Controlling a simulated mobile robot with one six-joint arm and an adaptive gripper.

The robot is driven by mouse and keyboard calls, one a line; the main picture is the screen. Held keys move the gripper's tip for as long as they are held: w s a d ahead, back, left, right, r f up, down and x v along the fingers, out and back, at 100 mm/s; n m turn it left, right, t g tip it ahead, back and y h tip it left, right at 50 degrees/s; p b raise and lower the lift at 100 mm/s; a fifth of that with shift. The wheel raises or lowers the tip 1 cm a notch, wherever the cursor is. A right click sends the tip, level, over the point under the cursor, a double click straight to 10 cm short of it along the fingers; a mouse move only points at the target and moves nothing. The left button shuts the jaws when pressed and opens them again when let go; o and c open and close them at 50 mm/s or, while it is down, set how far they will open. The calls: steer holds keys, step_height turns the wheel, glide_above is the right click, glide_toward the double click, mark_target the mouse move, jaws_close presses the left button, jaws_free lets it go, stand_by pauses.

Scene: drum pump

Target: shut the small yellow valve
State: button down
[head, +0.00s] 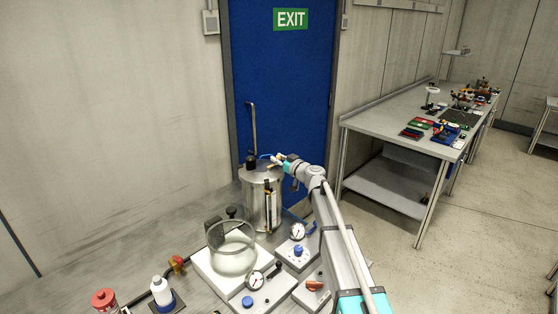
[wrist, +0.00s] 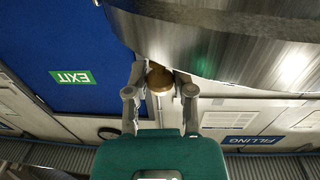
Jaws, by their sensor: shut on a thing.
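The small yellow valve shows as a round brass-yellow knob (wrist: 159,79) in the wrist view, close beside the metal drum's curved wall (wrist: 225,40). My gripper (wrist: 160,72) has one finger on each side of the knob and is shut on it. In the head view my gripper (head: 279,160) is at the top of the steel drum (head: 258,202), and the valve is hard to make out there. How far the valve is turned cannot be told.
A glass vessel (head: 232,250), pressure gauges (head: 298,231), a white bottle (head: 161,291) and a red-capped jar (head: 104,300) crowd the bench. A blue door (head: 285,85) stands behind.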

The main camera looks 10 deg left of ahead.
steer(key=shift+w+a+n+g+y, duration=0.15)
steer(key=shift+n+g+y, duration=0.35)
steer(key=shift+g, duration=0.1)
steer(key=shift+c, duration=2.2)
jaws_free()
steer(key=v, duration=1.2)
